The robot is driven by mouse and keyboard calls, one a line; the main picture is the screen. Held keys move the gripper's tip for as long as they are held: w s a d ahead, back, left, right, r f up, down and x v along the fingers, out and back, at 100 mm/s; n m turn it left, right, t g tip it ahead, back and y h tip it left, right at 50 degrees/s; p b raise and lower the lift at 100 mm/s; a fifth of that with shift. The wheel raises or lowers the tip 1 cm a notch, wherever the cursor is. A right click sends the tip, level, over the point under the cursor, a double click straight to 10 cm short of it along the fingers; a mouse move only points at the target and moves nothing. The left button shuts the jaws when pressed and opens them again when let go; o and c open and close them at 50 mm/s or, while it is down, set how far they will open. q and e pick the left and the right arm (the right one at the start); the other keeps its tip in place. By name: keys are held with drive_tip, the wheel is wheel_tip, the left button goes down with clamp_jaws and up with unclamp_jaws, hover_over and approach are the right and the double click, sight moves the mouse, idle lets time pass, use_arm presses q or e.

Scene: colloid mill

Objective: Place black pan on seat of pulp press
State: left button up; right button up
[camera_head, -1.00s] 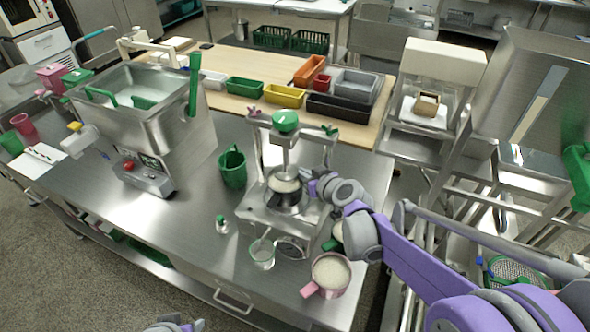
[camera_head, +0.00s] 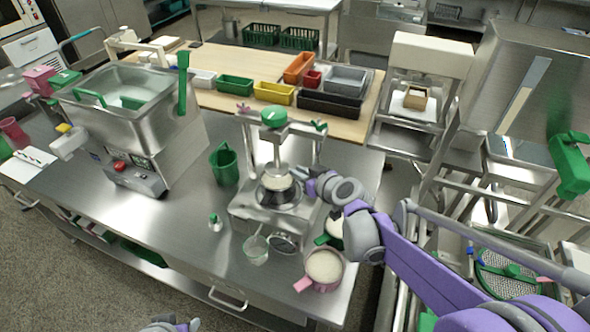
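The pulp press (camera_head: 274,118) is a steel frame with a green knob on top, on the steel bench. The black pan (camera_head: 266,196) sits low inside its frame, under the screw and plate, with pale material inside. It looks level on the seat, but the contact beneath is hidden. My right gripper (camera_head: 308,185) is at the pan's right side, by the press's right post. Its fingers are small and partly hidden, so I cannot tell whether they grip the pan. Only a bit of my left gripper (camera_head: 172,326) shows at the bottom edge.
A green jug (camera_head: 224,166) stands left of the press. A glass beaker (camera_head: 256,250) and a pink-handled pot (camera_head: 323,267) stand in front. A steel tank machine (camera_head: 140,120) is at left, and coloured bins (camera_head: 274,93) are behind. Bare bench lies at front left.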

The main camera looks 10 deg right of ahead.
drive_tip(key=v, duration=1)
drive_tip(key=s+f+m+g+h, duration=0.1)
drive_tip(key=s+f, duration=0.4)
drive_tip(key=s, duration=0.6)
drive_tip(key=s+f+m+g+h, duration=0.2)
drive_tip(key=s+f+g, duration=0.3)
drive_tip(key=s, duration=0.6)
drive_tip(key=shift+f+m+g+h+p, duration=0.3)
drive_tip(key=shift+g+h+p, duration=0.1)
drive_tip(key=shift+h, duration=0.3)
